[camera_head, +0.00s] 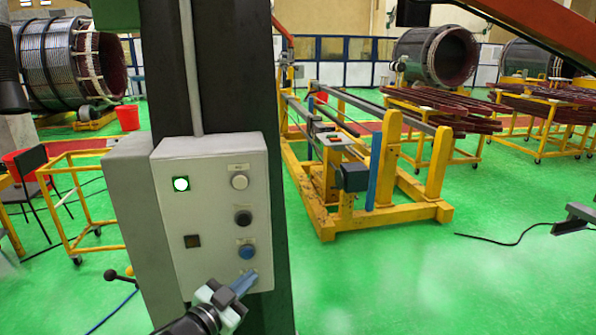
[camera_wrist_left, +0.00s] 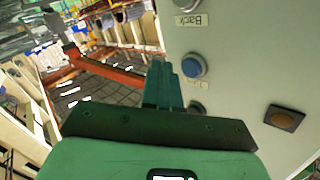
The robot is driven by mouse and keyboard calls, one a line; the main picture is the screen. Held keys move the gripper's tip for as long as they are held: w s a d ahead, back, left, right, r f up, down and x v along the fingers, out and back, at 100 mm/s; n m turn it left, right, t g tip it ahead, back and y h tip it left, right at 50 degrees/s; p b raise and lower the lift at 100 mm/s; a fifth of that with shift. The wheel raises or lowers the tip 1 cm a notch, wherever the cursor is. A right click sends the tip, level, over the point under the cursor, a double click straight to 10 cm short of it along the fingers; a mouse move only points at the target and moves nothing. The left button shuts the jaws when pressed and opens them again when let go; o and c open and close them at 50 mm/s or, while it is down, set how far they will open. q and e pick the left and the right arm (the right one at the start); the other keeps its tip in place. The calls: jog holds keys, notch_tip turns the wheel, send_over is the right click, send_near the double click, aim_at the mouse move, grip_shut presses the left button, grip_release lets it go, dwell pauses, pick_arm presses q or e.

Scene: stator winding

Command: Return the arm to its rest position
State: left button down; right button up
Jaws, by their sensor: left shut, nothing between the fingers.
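My left gripper (camera_head: 246,281) comes in from the bottom of the head view, its blue-grey fingers shut and empty. The fingertips are at the lower part of a grey control box (camera_head: 215,270), just below the blue button (camera_head: 246,252). I cannot tell whether they touch the box. In the left wrist view the closed fingers (camera_wrist_left: 163,82) point along the box face, beside the blue button (camera_wrist_left: 194,66). My right gripper is not in view.
The box is fixed to a dark column (camera_head: 215,60). A yellow frame machine (camera_head: 330,222) stands to the right on the green floor. A yellow trolley frame (camera_head: 98,200) stands at left. Open floor (camera_head: 390,280) lies at lower right, with a black cable (camera_head: 500,240).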

pick_arm(q)
jog(key=s+f+n+g+y+p, duration=0.1)
jog(key=s+f+n+g, duration=0.15)
jog(key=f, duration=0.85)
jog(key=s+f+n+g+y+p, duration=0.1)
jog(key=s+f+n+g, duration=0.15)
jog(key=f, duration=0.75)
jog(key=s+f+n+g+y, duration=0.1)
jog(key=s+f+n+g, duration=0.15)
jog(key=f, duration=0.85)
jog(key=s+f+n+g+p, duration=0.1)
jog(key=s+f+n+g, duration=0.1)
jog(key=s+f, duration=0.3)
jog(key=s+d+f+n+g+p, duration=0.1)
jog(key=s+f+g, duration=0.3)
jog(key=s, duration=1)
jog(key=s+d+f+n+g+y, duration=0.1)
jog(key=s+f+n+g, duration=0.2)
jog(key=s+f, duration=0.4)
jog(key=s, duration=0.3)
jog(key=shift+s+f+p, duration=0.15)
jog(key=shift+f+p, duration=0.15)
jog(key=shift+p, duration=0.1)
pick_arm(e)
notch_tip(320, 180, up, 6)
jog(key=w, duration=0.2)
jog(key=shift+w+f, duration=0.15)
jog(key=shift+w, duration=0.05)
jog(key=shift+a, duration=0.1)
